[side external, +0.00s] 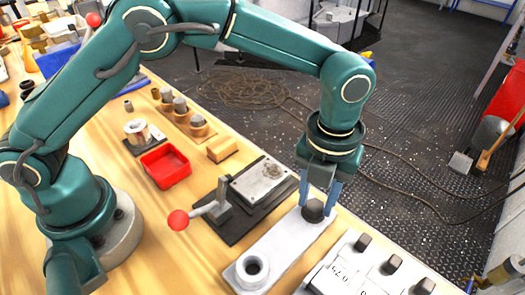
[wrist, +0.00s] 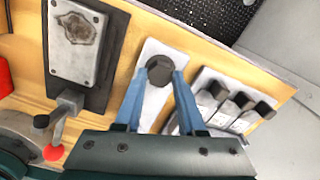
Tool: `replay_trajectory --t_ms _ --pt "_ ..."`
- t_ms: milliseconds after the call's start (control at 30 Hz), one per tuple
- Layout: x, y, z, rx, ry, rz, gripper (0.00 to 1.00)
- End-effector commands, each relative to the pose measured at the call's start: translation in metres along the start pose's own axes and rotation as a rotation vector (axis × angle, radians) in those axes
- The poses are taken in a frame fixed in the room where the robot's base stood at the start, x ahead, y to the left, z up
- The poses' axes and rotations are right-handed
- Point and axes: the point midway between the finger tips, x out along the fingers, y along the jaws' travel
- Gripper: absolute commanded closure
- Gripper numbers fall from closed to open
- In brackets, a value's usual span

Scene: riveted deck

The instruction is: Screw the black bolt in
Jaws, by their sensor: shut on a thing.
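The black bolt (side external: 313,211) has a dark hex head and stands at the far end of a pale metal plate (side external: 280,246). My gripper (side external: 320,206) points down over that end, with its blue fingers shut on the bolt's head. In the wrist view the bolt head (wrist: 159,70) sits between the two fingertips (wrist: 158,78). The bolt's shank and the hole under it are hidden, so I cannot tell how deep it sits. A round raised collar with an open hole (side external: 253,267) is at the plate's near end.
A clamp with a red-knobbed lever (side external: 178,220) and a dark base (side external: 234,225) stands left of the plate. A pale block with several black-topped pegs (side external: 350,274) is close on the right. A red tray (side external: 165,165) lies further left. The bench edge is just beyond the bolt.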

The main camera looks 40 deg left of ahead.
Motion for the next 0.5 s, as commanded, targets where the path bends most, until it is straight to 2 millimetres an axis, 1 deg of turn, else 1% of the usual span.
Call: replay_trajectory --t_ms 33,200,500 --pt "-0.0025 -0.0015 -0.0007 0.044 0.001 -0.006 1.0" --pt "-0.0025 -0.0014 -0.0008 0.205 0.0 -0.006 1.0" --pt "-0.0024 -0.0012 -0.0008 0.452 0.0 -0.006 1.0"
